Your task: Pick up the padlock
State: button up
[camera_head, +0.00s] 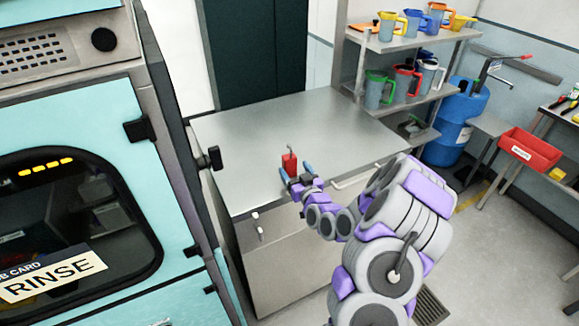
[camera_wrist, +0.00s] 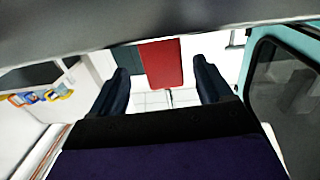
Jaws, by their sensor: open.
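The red padlock (camera_head: 289,162) is upright on the grey metal counter (camera_head: 262,118), its thin shackle pointing up in the head view. My gripper (camera_head: 296,173) is low over the counter's front part, its two dark blue fingers open just in front of the padlock. In the wrist view the red padlock body (camera_wrist: 162,63) shows between the spread fingers of my gripper (camera_wrist: 160,75), with a gap on each side. Its shackle points down in that view. I cannot tell how far the padlock lies between the fingertips.
A turquoise machine (camera_head: 95,120) with a dark window and a RINSE card stands close on the left. A shelf (camera_head: 405,40) of coloured jugs stands at the back right. A blue drum (camera_head: 450,140) and a red bin (camera_head: 530,148) are farther right. The counter around the padlock is clear.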

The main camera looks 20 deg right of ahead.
aim_at(291, 166)
jog(key=w, duration=0.3)
jog(key=shift+w+a+r+b, duration=0.1)
jog(key=shift+a+r+b, duration=0.05)
jog(key=shift+b, duration=0.2)
jog(key=shift+w, duration=0.6)
jog(key=shift+c, duration=0.4)
jog(key=c, duration=1)
